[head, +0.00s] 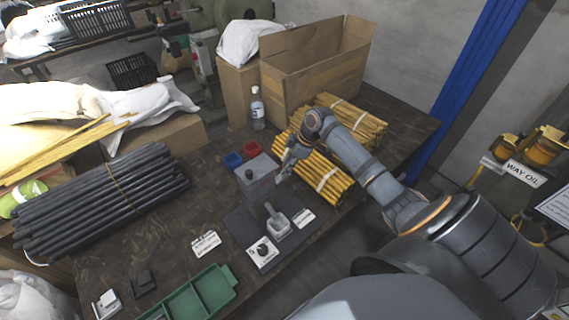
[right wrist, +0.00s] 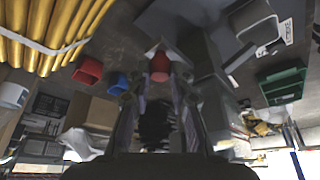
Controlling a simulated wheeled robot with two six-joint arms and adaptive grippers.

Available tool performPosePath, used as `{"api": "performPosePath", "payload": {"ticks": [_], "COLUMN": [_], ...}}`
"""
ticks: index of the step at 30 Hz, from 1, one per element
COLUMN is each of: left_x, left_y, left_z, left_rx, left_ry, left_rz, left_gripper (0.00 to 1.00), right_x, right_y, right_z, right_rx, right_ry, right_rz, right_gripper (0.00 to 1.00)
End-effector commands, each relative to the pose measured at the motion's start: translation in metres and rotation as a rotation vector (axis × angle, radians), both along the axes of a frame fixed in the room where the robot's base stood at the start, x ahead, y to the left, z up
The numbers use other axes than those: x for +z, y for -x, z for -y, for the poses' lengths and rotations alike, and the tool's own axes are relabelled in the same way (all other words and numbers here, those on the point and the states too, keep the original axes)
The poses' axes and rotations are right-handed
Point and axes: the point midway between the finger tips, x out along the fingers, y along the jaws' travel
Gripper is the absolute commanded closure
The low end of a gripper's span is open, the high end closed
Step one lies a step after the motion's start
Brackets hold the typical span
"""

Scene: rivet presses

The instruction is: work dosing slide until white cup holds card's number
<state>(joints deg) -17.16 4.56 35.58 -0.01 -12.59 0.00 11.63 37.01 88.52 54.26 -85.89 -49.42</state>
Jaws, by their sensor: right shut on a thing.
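The grey dosing device (head: 258,178) stands on a dark base plate (head: 240,225) on the bench. My right gripper (head: 283,174) is at the device's right side. In the right wrist view its fingers (right wrist: 160,85) are closed around a red knob (right wrist: 160,64), which looks like the slide's handle. My left gripper is out of view.
A red bin (head: 251,149) and a blue bin (head: 232,160) stand behind the device. Bundled yellow rods (head: 318,172) lie close by the right arm. A green tray (head: 203,296) is at the front, and black rods (head: 100,195) lie left. A bottle (head: 257,108) stands behind.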

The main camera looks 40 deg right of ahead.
Motion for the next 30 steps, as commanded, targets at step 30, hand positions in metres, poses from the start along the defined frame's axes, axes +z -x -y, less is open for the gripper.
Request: {"api": "performPosePath", "payload": {"ticks": [30], "left_x": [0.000], "left_y": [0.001], "left_z": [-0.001], "left_rx": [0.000], "left_ry": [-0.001], "left_rz": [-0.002], "left_gripper": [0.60], "right_x": [0.098], "right_y": [0.027], "right_z": [0.035], "right_rx": [-0.002], "right_ry": [0.011], "right_rz": [-0.001], "right_gripper": [0.69]}}
